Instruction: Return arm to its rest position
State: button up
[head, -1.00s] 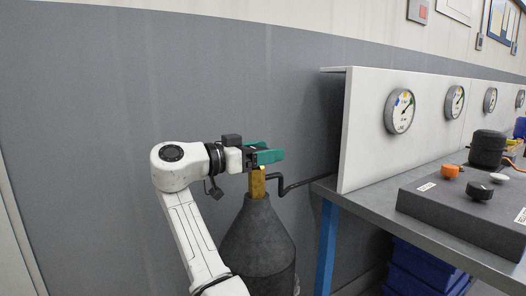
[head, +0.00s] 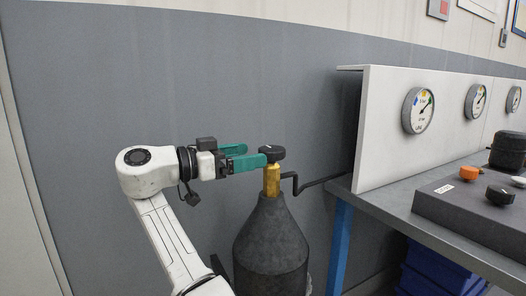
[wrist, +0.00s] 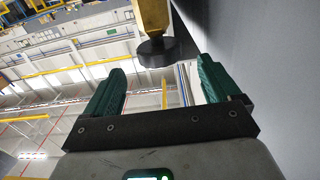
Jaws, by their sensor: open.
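My gripper (head: 250,156) has green fingers and is open and empty. In the head view it is beside the left of the black valve knob (head: 272,153) on top of a dark gas cylinder (head: 270,240) with a brass valve (head: 272,181). In the wrist view the knob (wrist: 156,52) shows ahead of the fingertips, between the two spread fingers (wrist: 158,88), with clear space around it. My white arm reaches up from the bottom of the head view, its wrist level with the knob.
A black pipe (head: 318,182) runs from the valve to the right. A bench (head: 400,215) with a white gauge panel (head: 385,155) and dark control box (head: 470,215) stands at the right. Blue crates (head: 430,265) sit under it. A grey wall (head: 90,90) is behind; space left of my arm is clear.

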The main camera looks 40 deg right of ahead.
jog(key=shift+v, duration=1)
